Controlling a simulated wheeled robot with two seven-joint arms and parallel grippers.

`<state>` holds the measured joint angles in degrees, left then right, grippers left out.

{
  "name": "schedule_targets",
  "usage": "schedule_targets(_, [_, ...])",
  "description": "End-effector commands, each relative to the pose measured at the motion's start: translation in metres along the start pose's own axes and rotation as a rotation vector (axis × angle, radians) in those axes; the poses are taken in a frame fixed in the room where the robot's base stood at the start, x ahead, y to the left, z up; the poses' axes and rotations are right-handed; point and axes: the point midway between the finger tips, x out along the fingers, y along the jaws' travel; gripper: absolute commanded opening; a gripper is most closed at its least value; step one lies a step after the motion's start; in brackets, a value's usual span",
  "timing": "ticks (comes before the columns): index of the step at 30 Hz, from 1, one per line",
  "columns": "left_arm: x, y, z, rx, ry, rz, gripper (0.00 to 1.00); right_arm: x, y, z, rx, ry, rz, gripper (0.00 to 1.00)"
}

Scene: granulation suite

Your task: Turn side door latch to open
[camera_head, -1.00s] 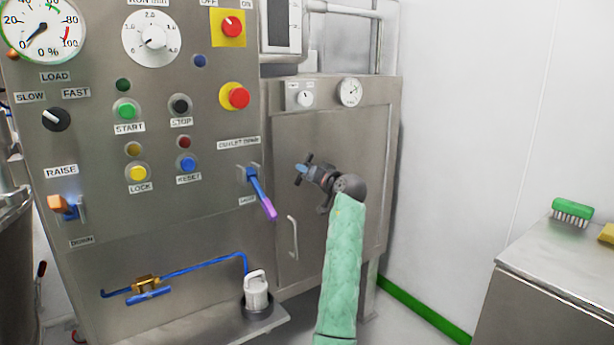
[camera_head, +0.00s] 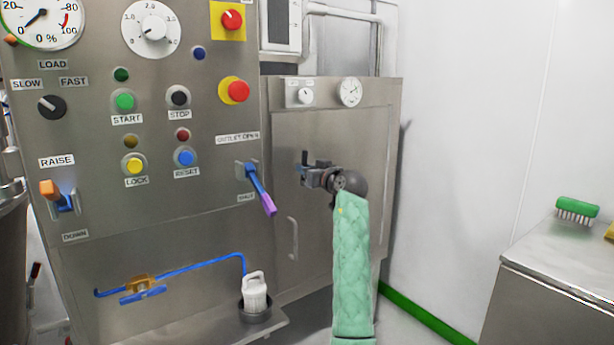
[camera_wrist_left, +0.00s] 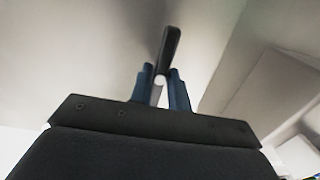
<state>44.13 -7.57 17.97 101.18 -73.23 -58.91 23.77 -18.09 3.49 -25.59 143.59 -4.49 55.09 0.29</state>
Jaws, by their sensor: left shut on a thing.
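The side door (camera_head: 350,235) is a flat steel panel on the cabinet right of the control panel. Its latch, a small black lever (camera_wrist_left: 170,48), stands tilted between the blue fingers of my left gripper (camera_wrist_left: 161,78) in the left wrist view. The fingers are shut on it. In the head view my left gripper (camera_head: 309,174) is at the upper left part of the door, and a dark upright piece shows at its tip. The gripper and wrist hide most of the latch. The door looks flush with its frame. My right gripper is not in view.
A blue-purple outlet lever (camera_head: 258,188) sticks out just left of the door. A vertical bar handle (camera_head: 292,238) is below my gripper. A white canister (camera_head: 255,292) stands on a low ledge. A steel table (camera_head: 565,265) with a green brush (camera_head: 577,208) is at right.

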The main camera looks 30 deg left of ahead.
Motion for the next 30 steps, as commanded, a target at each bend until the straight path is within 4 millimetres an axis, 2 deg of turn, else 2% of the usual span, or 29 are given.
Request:
schedule_targets(9, [-0.0001,0.0005,0.0017,-0.075,-0.002,0.000,0.00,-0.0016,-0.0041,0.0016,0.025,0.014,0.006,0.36])
schedule_targets(21, [0.0000,0.0004,0.0011,-0.081,-0.002,0.000,0.00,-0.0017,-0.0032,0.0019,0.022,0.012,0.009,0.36])
schedule_targets(22, [0.0000,0.0004,0.0011,-0.081,-0.002,0.000,0.20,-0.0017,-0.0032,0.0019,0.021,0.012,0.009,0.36])
schedule_targets(25, [0.0000,0.0003,0.0010,-0.081,-0.001,0.000,0.40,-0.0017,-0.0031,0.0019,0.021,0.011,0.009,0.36])
schedule_targets(30, [0.0000,0.0002,0.0005,-0.081,-0.001,0.000,0.40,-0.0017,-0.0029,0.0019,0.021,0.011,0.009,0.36])
